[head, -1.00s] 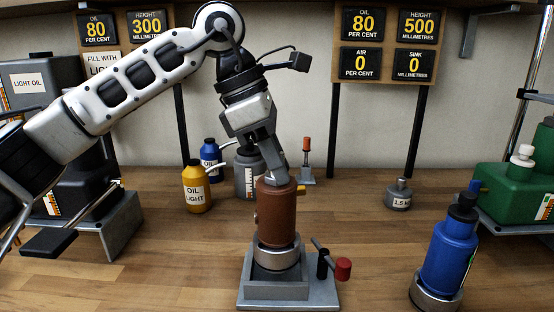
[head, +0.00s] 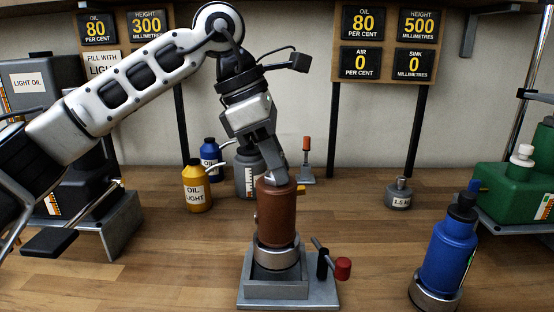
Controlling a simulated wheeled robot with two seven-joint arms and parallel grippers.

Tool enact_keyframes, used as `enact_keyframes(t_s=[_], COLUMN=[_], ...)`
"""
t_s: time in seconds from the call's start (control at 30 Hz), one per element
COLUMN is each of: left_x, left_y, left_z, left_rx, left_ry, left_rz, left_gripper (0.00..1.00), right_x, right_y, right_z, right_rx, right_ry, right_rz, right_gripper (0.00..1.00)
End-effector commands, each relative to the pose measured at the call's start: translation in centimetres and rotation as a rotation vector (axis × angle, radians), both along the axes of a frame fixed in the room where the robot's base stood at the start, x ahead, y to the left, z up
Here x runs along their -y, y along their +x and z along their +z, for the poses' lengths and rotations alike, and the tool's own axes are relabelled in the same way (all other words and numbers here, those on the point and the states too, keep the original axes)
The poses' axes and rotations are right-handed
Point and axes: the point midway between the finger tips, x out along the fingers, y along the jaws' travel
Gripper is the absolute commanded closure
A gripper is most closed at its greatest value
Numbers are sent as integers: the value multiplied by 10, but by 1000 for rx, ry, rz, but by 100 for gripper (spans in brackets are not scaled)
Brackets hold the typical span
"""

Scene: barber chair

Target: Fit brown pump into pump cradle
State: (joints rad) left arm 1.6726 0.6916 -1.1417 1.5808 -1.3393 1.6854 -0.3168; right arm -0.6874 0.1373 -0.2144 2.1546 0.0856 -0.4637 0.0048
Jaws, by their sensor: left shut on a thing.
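The brown pump (head: 277,215) is a reddish-brown cylinder with a metal collar at its lower end. It stands about upright at the grey pump cradle (head: 262,291), in the front middle of the head view. The pump's lower end is at the cradle's box-like socket; how deep it sits is hidden by the front wall. My left gripper (head: 279,178) comes down from above and is shut on the top of the brown pump. A red-knobbed lever (head: 342,268) stands at the cradle's right side. My right gripper is not in view.
A blue pump (head: 448,250) stands in a metal ring at the right. Yellow (head: 197,186) and blue (head: 210,158) oil bottles and a grey can (head: 247,175) stand behind the cradle. A small grey weight (head: 398,194) is at the back right.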

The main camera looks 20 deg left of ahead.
Motion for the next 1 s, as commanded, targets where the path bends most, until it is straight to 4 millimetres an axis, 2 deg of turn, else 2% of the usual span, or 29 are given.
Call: enact_keyframes(t_s=[1.0], left_x=[0], left_y=[0], left_z=[-19], left_rx=[6], left_ry=[-5], left_rz=[0], left_gripper=[100], right_x=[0], right_y=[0], right_z=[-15], right_rx=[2], right_ry=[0], right_rz=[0], right_gripper=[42])
